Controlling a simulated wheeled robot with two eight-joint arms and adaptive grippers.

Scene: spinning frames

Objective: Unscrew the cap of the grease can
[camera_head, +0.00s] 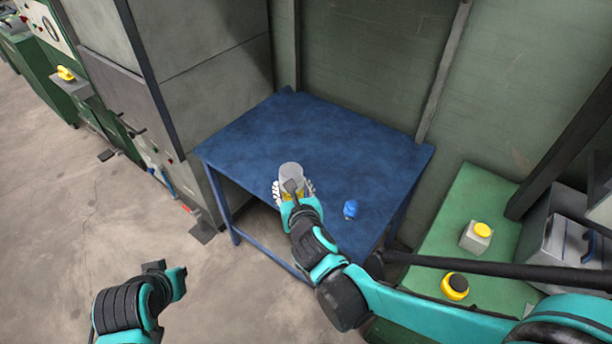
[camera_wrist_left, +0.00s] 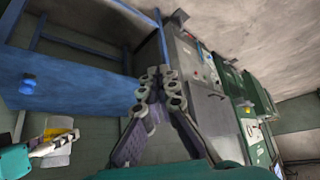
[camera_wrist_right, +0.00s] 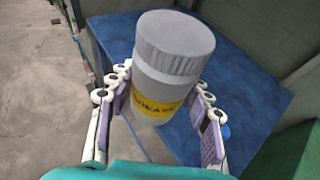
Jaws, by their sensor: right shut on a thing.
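The grease can (camera_head: 290,172) is pale grey-white with a yellow label. Its wide ribbed grey cap (camera_wrist_right: 175,41) sits on top, with the can slightly tilted in the right wrist view. My right gripper (camera_wrist_right: 160,100) is shut around the can's body at the label, one finger on each side, below the cap. The can appears in front of the blue table's surface in the head view; its exact height is unclear. It also shows small in the left wrist view (camera_wrist_left: 60,153). My left gripper (camera_wrist_left: 157,78) is empty, its fingertips together, away from the can.
The blue table (camera_head: 330,140) is largely bare, with a small blue object (camera_head: 350,209) near its right side. A green bench (camera_head: 480,210) with yellow-topped items stands at right. Grey cabinets (camera_head: 215,95) stand behind left. Open floor (camera_head: 90,210) lies at left.

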